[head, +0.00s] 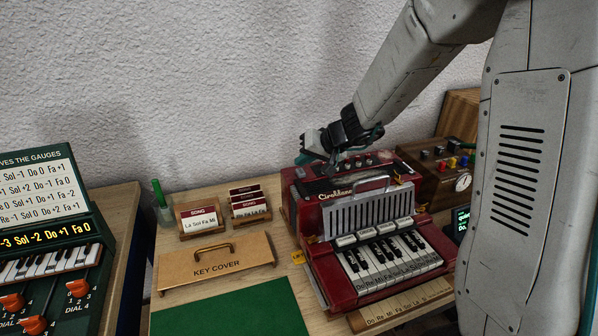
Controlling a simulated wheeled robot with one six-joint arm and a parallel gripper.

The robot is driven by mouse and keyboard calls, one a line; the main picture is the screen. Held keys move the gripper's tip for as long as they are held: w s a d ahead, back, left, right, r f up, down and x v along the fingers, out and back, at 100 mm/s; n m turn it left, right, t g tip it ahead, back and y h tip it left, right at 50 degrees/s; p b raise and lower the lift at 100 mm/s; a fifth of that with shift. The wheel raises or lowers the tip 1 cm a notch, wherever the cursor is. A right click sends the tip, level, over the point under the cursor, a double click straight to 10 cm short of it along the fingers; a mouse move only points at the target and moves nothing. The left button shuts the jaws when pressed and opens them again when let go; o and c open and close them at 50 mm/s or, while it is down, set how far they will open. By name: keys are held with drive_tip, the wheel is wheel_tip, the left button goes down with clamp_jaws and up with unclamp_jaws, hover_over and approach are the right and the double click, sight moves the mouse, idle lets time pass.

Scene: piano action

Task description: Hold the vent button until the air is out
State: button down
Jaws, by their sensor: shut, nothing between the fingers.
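A red accordion-like instrument (327,216) with a silver grille, a handle and a small piano keyboard stands on the wooden table. My gripper (326,160) is shut and empty at the instrument's top left rear, over or near its upper edge. I cannot tell whether its tips touch the instrument. Several small dark knobs or buttons show on the top panel just right of the gripper. No button marked as the vent can be made out; the gripper may hide part of the panel.
A wooden box (427,186) with coloured knobs and a gauge stands behind right. A key cover (240,274), green mat (232,312), song cards (201,219) and a green cup (163,213) lie left. A dial console (50,262) stands far left. My arm blocks the right side.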

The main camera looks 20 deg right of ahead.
sight(304, 173)
drive_tip(key=shift+f, duration=0.15)
drive_tip(key=shift+f, duration=0.3)
drive_tip(key=shift+f, duration=0.45)
idle(0.9)
idle(3.8)
drive_tip(key=shift+r, duration=0.9)
drive_tip(key=shift+r, duration=2.5)
